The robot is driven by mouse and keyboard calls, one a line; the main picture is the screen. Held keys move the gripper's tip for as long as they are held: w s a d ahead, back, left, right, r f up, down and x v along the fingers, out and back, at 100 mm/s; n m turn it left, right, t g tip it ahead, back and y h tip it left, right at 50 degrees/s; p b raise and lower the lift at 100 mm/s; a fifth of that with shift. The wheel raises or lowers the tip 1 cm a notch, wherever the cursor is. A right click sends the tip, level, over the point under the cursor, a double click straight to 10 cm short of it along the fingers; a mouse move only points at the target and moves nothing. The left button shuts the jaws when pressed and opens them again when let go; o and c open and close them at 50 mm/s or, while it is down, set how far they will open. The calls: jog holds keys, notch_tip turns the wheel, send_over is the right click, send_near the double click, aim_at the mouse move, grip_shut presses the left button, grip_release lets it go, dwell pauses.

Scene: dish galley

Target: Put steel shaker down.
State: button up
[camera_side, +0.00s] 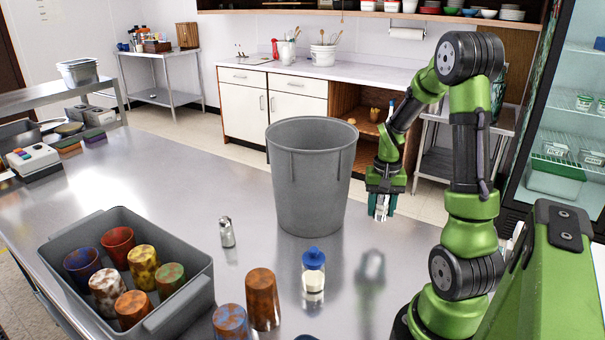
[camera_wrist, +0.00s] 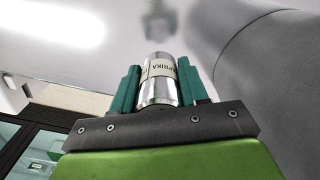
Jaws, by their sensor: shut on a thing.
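My gripper (camera_side: 381,208) points down over the steel table, just right of the tall grey bin (camera_side: 311,175). In the wrist view my gripper (camera_wrist: 158,88) has its teal fingers closed on both sides of a steel shaker (camera_wrist: 160,92). The shaker is a shiny cylinder with a cream label that seems to read "PAPRIKA". In the side view the fingers mostly hide it. It is held above the table (camera_side: 225,185), and a blurred reflection shows below my gripper.
Another small metal shaker (camera_side: 227,232) stands left of the bin. A blue-capped jar (camera_side: 313,270) stands in front of it. A brown tumbler (camera_side: 263,299) and a bluish tumbler (camera_side: 230,322) stand nearer. A grey tub (camera_side: 193,300) holds several tumblers. The table under my gripper looks clear.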

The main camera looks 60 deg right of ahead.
aim_at(377, 236)
jog(key=shift+f, duration=3)
jog(key=shift+f, duration=0.1)
jog(key=o, duration=1.1)
notch_tip(377, 236, up, 12)
jog(key=w+a+r+n+t, duration=0.2)
jog(key=w+a+r, duration=0.15)
jog(key=a, duration=0.45)
jog(key=w+a+r+n+t, duration=0.25)
jog(key=a+r, duration=0.25)
jog(key=a, duration=0.3)
jog(key=s+a+r+n+t+y, duration=0.1)
jog(key=s+a+n, duration=0.1)
jog(key=a, duration=0.4)
jog(key=s+a+r+n+t+y, duration=0.1)
jog(key=s+a+r+n, duration=0.1)
jog(key=a, duration=0.5)
jog(key=shift+s+a+t, duration=0.15)
jog(key=shift+s+t, duration=0.1)
jog(key=shift+t, duration=0.1)
